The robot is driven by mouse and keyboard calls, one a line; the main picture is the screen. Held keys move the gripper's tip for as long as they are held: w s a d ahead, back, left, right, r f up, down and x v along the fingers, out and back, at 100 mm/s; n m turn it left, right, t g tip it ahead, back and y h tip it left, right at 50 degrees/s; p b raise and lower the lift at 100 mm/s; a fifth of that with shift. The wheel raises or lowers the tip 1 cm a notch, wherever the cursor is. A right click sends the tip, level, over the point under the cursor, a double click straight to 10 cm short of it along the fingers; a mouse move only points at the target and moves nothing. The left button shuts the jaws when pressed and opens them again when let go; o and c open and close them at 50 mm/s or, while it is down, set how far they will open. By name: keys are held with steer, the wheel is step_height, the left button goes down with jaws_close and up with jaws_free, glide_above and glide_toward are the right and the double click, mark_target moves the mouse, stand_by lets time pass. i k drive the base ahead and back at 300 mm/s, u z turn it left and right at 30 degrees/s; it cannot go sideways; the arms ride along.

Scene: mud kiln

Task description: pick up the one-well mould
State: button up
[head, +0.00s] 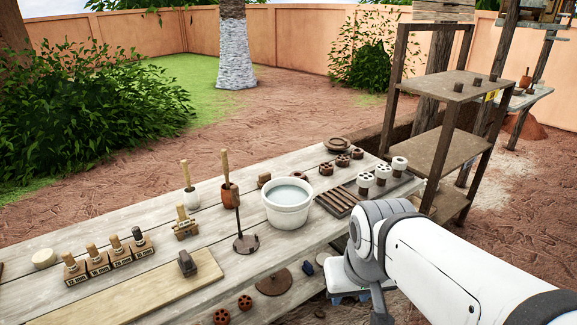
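I cannot tell for sure which piece is the one-well mould. A small wooden block with a peg standing in it (185,226) is near the middle of the table and carries a pale label. Several similar labelled blocks with pegs (98,264) stand in a row at the left. A small dark block (187,263) sits on the pale board. A small brown block (264,181) lies behind the white bucket. My arm reaches in from the lower right, over the table's right front side. My gripper's fingers are not visible, so its opening and any contact are hidden.
A white bucket of liquid (288,203) stands mid-table. An upright rod on a dark base (245,243) is beside it. A slatted rack (339,202) and white holed cylinders (382,173) are at the right. A wooden shelf (447,153) rises behind. The pale board (120,304) is mostly bare.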

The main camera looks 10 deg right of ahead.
mark_target(298, 174)
steer(key=u, duration=0.05)
steer(key=i, duration=1)
steer(key=u, duration=2.9)
steer(key=k, duration=1.15)
steer(key=z, duration=0.85)
